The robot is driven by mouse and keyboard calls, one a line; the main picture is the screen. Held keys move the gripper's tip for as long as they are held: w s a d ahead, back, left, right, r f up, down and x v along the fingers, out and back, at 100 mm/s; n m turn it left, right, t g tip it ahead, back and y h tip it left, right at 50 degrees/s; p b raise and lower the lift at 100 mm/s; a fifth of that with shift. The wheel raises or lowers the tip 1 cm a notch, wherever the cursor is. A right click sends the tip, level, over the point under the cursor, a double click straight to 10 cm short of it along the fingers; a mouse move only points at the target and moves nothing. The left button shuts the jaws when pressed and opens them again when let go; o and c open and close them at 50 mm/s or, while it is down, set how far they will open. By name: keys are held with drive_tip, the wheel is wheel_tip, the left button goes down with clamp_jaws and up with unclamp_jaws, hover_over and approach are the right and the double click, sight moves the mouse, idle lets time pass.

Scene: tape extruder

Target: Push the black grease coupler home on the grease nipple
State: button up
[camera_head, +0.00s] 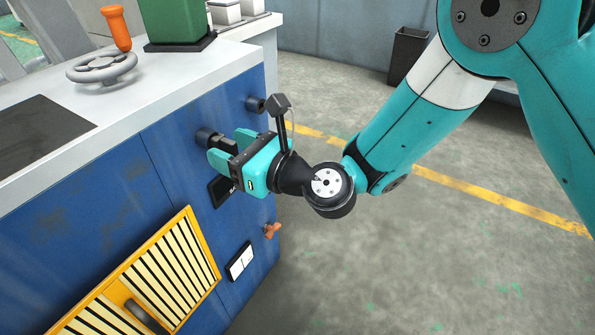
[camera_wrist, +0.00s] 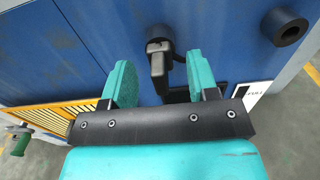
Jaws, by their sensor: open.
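A black fitting that looks like the grease coupler (camera_wrist: 158,66) sticks out of the blue machine side, with a round base and a block-like part towards me. In the head view its round part (camera_head: 207,138) shows just beyond my fingers. My gripper (camera_head: 227,145) is open in front of the panel. In the wrist view its teal fingers (camera_wrist: 158,72) stand to the left and right of the coupler, with visible gaps on both sides. The grease nipple is not distinguishable, and I cannot tell how far on the coupler sits.
A hollow black cylinder (camera_wrist: 285,27) projects from the panel to the right. Below are a yellow-framed grille (camera_head: 150,280), a white label plate (camera_head: 240,261) and an orange tap (camera_head: 271,231). A handwheel (camera_head: 102,67) stands on the top. The floor right of the machine is open.

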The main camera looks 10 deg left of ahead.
drive_tip(key=b+v, duration=1.6)
drive_tip(key=shift+s+d, duration=0.15)
drive_tip(key=shift+d, duration=0.2)
